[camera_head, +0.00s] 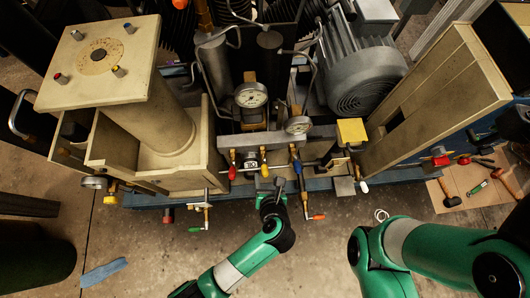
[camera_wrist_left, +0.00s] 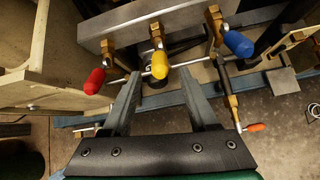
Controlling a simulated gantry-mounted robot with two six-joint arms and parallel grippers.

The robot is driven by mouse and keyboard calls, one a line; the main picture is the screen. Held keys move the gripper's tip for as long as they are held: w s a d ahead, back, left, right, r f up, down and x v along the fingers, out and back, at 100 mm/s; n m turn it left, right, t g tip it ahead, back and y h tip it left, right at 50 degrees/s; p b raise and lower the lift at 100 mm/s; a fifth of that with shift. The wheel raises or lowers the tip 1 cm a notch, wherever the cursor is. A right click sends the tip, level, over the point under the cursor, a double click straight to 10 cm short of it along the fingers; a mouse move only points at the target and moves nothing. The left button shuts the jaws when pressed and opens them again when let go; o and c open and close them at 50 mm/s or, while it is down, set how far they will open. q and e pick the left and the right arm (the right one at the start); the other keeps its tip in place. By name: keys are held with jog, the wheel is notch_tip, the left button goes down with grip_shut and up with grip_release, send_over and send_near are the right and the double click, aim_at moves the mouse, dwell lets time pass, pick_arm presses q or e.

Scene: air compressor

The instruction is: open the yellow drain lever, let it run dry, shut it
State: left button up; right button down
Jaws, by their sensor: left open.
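The yellow drain lever (camera_head: 264,169) hangs from the manifold between a red lever (camera_head: 232,172) and a blue lever (camera_head: 297,166). In the left wrist view the yellow lever's rounded grip (camera_wrist_left: 159,65) points toward me, near the gap between my fingertips. My left gripper (camera_head: 271,184) is open and empty, just in front of the yellow lever. In the left wrist view its two fingers (camera_wrist_left: 161,78) reach up on either side of the grip, with space on both sides. I cannot tell whether the fingertips are level with the grip in depth. My right gripper is out of view.
The red lever (camera_wrist_left: 94,81) and blue lever (camera_wrist_left: 237,43) flank the fingers closely. An orange-handled tap (camera_head: 317,217) and a green-handled one (camera_head: 196,229) stick out low in front. Gauges (camera_head: 251,95) stand behind. My right arm fills the lower right. Front floor is mostly clear.

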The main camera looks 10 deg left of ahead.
aim_at(266, 176)
pick_arm(q)
jog(key=b+x, duration=0.1)
jog(key=x, duration=0.2)
jog(key=shift+f, duration=0.2)
jog(key=shift+w+a+f, duration=0.1)
jog(key=shift+w, duration=0.25)
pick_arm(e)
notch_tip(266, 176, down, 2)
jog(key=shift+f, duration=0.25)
pick_arm(q)
grip_shut()
dwell(0.5)
